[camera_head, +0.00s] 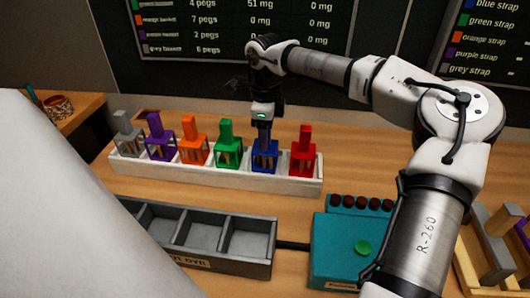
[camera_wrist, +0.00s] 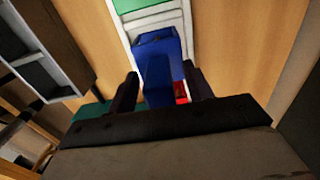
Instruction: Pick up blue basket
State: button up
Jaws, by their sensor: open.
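The blue basket (camera_head: 264,157) stands upright in the white rack (camera_head: 230,176), between the green basket (camera_head: 227,148) and the red basket (camera_head: 303,155). My gripper (camera_head: 264,122) is directly above it, pointing down, with the fingers around or just over its blue handle. In the wrist view, the blue basket (camera_wrist: 157,62) lies between the two open dark fingers of my gripper (camera_wrist: 160,88). I cannot tell whether a finger touches the handle. A bit of the red basket (camera_wrist: 181,92) shows by the right finger.
Orange (camera_head: 194,143), purple (camera_head: 159,140) and grey (camera_head: 128,135) baskets fill the rack's left part. In front are a grey compartment tray (camera_head: 255,268) and a teal box (camera_head: 335,250) with a green button. A wooden holder (camera_head: 475,270) stands at the right. A board is behind.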

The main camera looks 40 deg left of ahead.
jog(key=shift+f, duration=0.4)
jog(key=shift+c, duration=0.3)
grip_shut()
jog(key=shift+r, duration=0.1)
notch_tip(320, 180, up, 28)
jog(key=p, duration=0.2)
jog(key=shift+p, duration=0.4)
